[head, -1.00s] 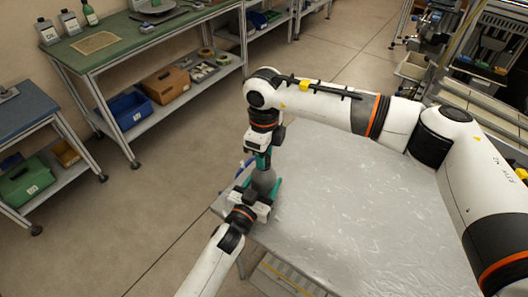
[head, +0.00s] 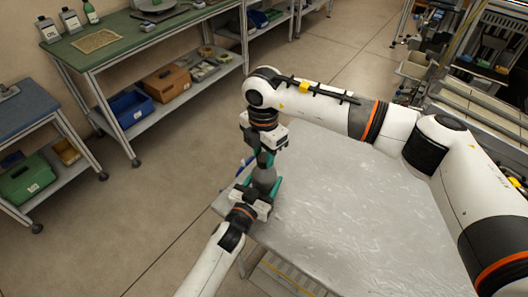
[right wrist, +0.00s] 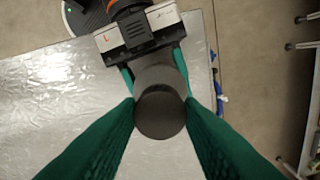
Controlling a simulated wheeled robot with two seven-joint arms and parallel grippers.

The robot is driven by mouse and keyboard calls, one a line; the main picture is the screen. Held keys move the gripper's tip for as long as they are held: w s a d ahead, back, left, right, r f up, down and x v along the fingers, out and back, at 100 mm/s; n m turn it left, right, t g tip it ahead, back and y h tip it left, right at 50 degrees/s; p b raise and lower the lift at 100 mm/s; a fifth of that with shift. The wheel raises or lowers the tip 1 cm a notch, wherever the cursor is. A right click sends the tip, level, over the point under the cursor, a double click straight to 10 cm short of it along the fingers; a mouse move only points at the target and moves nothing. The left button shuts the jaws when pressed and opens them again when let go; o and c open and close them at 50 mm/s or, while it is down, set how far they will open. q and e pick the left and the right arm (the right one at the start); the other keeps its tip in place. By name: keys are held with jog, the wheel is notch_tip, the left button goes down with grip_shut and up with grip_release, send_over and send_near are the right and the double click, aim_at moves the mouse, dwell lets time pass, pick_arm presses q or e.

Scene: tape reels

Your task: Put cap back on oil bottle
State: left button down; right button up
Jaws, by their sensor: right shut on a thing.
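The grey oil bottle (head: 264,178) stands upright at the table's near left corner, and it also shows in the right wrist view (right wrist: 156,75). My left gripper (head: 263,189) has its green fingers closed on both sides of the bottle. My right gripper (head: 264,158) points down right above the bottle. In the right wrist view its green fingers (right wrist: 162,112) are shut on the dark round cap (right wrist: 160,118), over the bottle's top. The cap hides the bottle's neck, so I cannot tell whether it is seated.
The metal table (head: 350,215) is bare to the right. A small blue thing (head: 247,160) is at the table's left edge, partly hidden. A green workbench (head: 125,38) with bins below stands across the floor at the far left.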

jog(key=m, duration=0.6)
jog(key=shift+m, duration=0.4)
jog(key=m, duration=0.5)
jog(key=shift+a, duration=0.15)
jog(key=shift+w+m, duration=0.1)
jog(key=shift+m, duration=0.5)
jog(key=o, duration=0.9)
jog(key=shift+r, duration=2.25)
